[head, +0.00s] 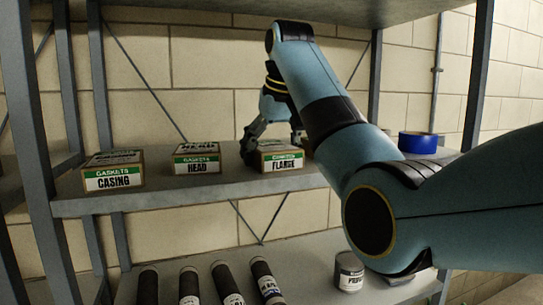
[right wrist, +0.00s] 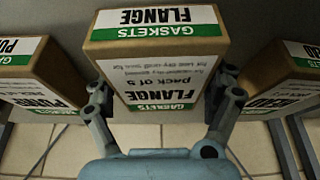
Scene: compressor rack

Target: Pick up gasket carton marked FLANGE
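The gasket carton marked FLANGE (head: 282,160) stands on the middle shelf, a brown box with a green and white label. In the right wrist view the FLANGE carton (right wrist: 160,62) fills the upper middle. My right gripper (head: 272,138) is down at the carton from behind and above, partly hidden by my arm in the head view. In the right wrist view its two fingers (right wrist: 162,100) straddle the carton, one on each side, with narrow gaps seeming to show. The carton appears to rest on the shelf. My left gripper is in neither view.
A HEAD carton (head: 197,160) stands close left of FLANGE, and a CASING carton (head: 112,172) farther left. In the wrist view a PUMP carton (right wrist: 40,75) is on the other side. Blue tape (head: 418,142) sits at the shelf's right. Dark cylinders (head: 189,285) lie below.

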